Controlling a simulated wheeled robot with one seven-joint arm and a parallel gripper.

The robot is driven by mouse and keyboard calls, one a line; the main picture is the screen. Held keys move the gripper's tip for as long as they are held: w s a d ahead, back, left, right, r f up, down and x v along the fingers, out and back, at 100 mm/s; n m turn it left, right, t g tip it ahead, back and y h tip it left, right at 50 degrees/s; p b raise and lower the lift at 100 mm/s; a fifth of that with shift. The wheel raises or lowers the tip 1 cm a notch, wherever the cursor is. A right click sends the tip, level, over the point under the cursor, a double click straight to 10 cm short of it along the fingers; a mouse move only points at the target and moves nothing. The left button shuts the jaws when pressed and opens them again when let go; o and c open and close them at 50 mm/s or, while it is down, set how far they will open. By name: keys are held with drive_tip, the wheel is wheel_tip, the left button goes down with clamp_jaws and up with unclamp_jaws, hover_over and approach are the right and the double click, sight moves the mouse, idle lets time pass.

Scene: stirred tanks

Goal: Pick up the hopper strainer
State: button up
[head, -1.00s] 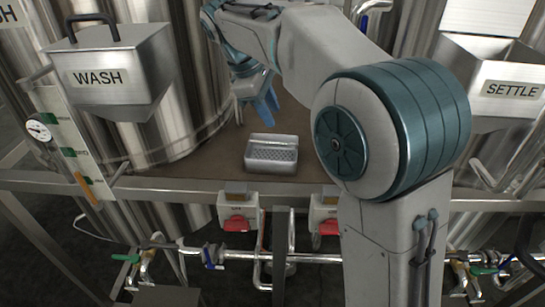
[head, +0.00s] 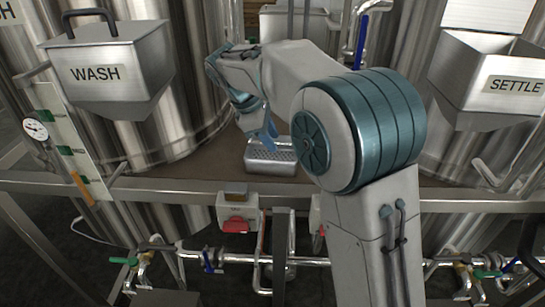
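The hopper strainer looks to be the small rectangular metal basket with a perforated floor (head: 271,168). It sits upright on the brown bench top near the front edge. My gripper (head: 266,138), with blue fingers, points down at the basket's back left side. The fingertips overlap its rear rim in the picture, and I cannot tell whether they touch it. The fingers show nearly edge-on, so their gap is hidden. My arm covers the area to the right of the basket.
The WASH hopper (head: 108,72) hangs on the left tank, and the SETTLE hopper (head: 488,80) is on the right. Another metal box (head: 292,24) stands at the back. Red-handled units (head: 236,220) and pipes (head: 230,259) sit below the bench edge.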

drive_tip(key=shift+s+x, duration=0.15)
drive_tip(key=shift+x, duration=0.85)
drive_tip(key=shift+s+x, duration=0.15)
drive_tip(key=shift+x, duration=0.8)
drive_tip(key=shift+f, duration=0.35)
drive_tip(key=shift+c, duration=0.3)
clamp_jaws()
